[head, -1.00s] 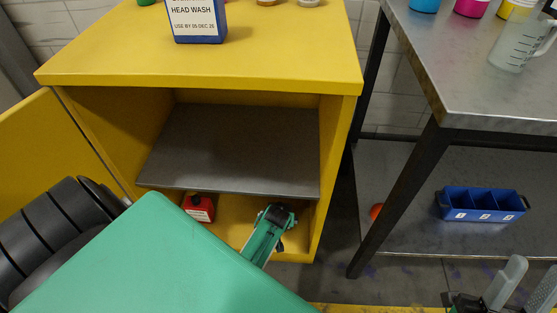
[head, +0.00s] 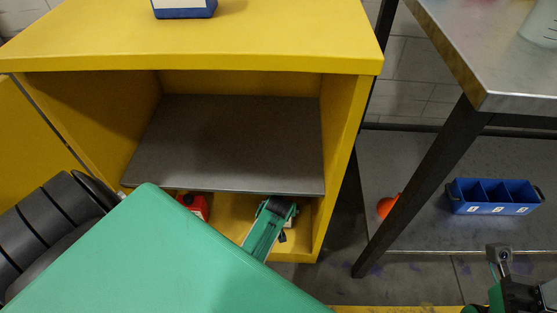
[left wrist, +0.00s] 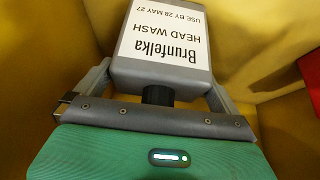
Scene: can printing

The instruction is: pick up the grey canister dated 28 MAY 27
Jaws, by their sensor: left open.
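The grey canister (left wrist: 192,18) fills the top of the left wrist view. Its white label reads Brunfelka HEAD WASH, USE BY 28 MAY 27, upside down. Its dark cap (left wrist: 157,95) points toward my gripper. My left gripper (left wrist: 155,88) is open, with one finger on each side of the canister's cap end. I cannot tell whether the fingers touch it. In the head view my left arm reaches into the lower compartment of the yellow cabinet (head: 345,165), and the canister is hidden there. Part of my right gripper (head: 502,262) shows at the lower right, its jaws unclear.
A grey shelf (head: 225,145) hangs close above my left gripper. A red container (head: 194,206) stands to its left in the compartment. A blue-based container (head: 184,8) stands on the cabinet top. A blue divided bin (head: 492,197) and an orange object (head: 387,206) sit on the metal table's lower shelf.

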